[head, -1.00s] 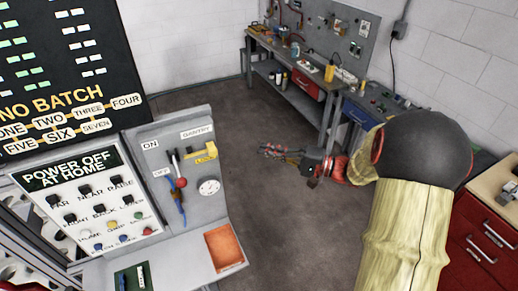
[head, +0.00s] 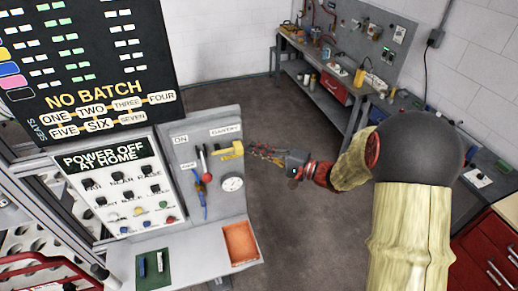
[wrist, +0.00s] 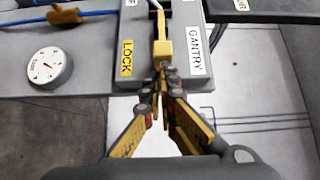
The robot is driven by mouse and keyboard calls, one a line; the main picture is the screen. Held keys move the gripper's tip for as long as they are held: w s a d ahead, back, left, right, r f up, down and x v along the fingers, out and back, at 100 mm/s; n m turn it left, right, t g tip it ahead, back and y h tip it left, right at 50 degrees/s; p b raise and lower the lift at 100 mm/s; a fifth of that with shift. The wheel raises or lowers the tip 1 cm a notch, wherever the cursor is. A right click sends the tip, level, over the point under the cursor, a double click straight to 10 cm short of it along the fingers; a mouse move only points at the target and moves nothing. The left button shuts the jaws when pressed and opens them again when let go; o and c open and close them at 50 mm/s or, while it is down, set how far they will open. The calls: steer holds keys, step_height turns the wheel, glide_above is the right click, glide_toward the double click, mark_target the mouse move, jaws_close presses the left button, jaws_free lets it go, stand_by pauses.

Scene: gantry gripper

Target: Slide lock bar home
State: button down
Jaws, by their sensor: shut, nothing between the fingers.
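The yellow lock bar (head: 230,150) is on the upright grey switch panel (head: 222,117), below the GANTRY label and right of the switch lever with the red knob (head: 206,177). In the wrist view the lock bar (wrist: 163,48) lies between the yellow LOCK label (wrist: 126,58) and the white GANTRY label (wrist: 195,50). My gripper (head: 252,149) is at the bar's right end. In the wrist view its fingertips (wrist: 163,70) are together, empty, at the bar's near end. I cannot tell whether they touch it.
A round gauge (head: 232,184) sits below the bar. An orange tray (head: 240,243) and a green pad (head: 153,268) lie on the shelf below. A button panel (head: 118,185) stands left. Floor to the right is open, with a workbench (head: 322,90) behind.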

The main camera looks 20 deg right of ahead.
mark_target(243, 153)
steer(key=a+b, duration=0.2)
steer(key=a, duration=0.2)
steer(key=shift+a, duration=0.4)
steer(key=shift+d, duration=0.1)
steer(key=shift+w+d+f+b, duration=0.1)
steer(key=shift+d+b, duration=0.2)
steer(key=shift+b, duration=0.25)
steer(key=w+d+b+v, duration=0.1)
steer(key=b+v, duration=0.1)
steer(key=v, duration=1)
steer(key=shift+d+b, duration=0.4)
steer(key=shift+d, duration=0.1)
